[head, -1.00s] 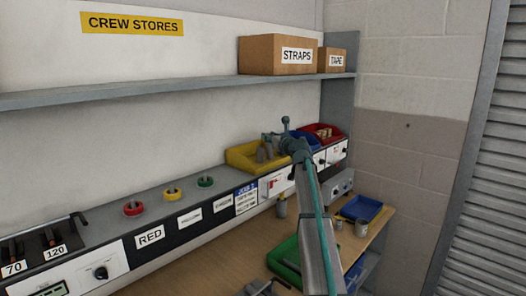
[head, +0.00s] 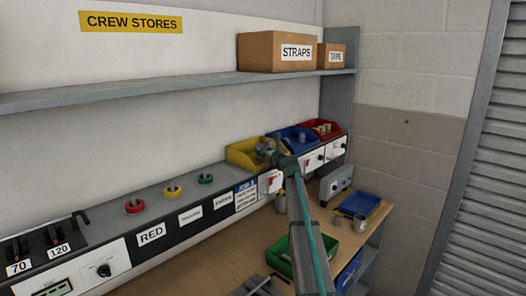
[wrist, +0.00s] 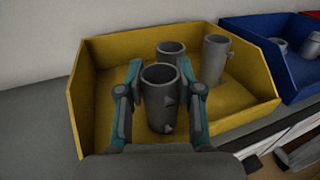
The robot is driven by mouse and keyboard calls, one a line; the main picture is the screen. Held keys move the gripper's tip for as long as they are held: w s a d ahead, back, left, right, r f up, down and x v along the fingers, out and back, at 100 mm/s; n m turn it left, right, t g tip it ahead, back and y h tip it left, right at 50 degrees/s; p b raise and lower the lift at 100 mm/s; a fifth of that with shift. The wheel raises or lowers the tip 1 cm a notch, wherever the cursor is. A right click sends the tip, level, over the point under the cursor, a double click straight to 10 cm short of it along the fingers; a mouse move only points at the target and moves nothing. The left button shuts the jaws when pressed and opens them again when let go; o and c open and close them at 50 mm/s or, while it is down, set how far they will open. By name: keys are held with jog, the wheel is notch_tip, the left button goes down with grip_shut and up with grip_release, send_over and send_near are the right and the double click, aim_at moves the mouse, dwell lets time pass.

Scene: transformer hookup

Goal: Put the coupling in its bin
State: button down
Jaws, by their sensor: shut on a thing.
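In the wrist view my gripper (wrist: 160,103) has its two fingers on either side of a grey cylindrical coupling (wrist: 161,110) and is shut on it. The held coupling is upright, over or in the yellow bin (wrist: 92,108); I cannot tell whether it touches the floor of the bin. Two more grey couplings (wrist: 215,58) stand in the same bin behind it. In the head view my gripper (head: 268,150) is at the yellow bin (head: 238,154), and the arm partly hides what is there.
A blue bin (head: 284,137) and a red bin (head: 322,128) stand to the right of the yellow one. A shelf (head: 190,84) with boxes runs above. On the bench below are a green tray (head: 279,256), a blue tray (head: 360,203) and a grey cup (head: 361,223).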

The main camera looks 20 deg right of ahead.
jog(key=shift+f, duration=0.15)
jog(key=c, duration=0.7)
grip_release()
jog(key=shift+c, duration=0.2)
jog(key=shift+r, duration=0.25)
jog(key=shift+s+f, duration=0.15)
jog(key=shift+s, duration=0.2)
jog(key=s+d+b, duration=0.1)
jog(key=s+b, duration=0.2)
jog(key=s, duration=0.8)
jog(key=shift+s, duration=0.15)
jog(key=shift+d, duration=0.15)
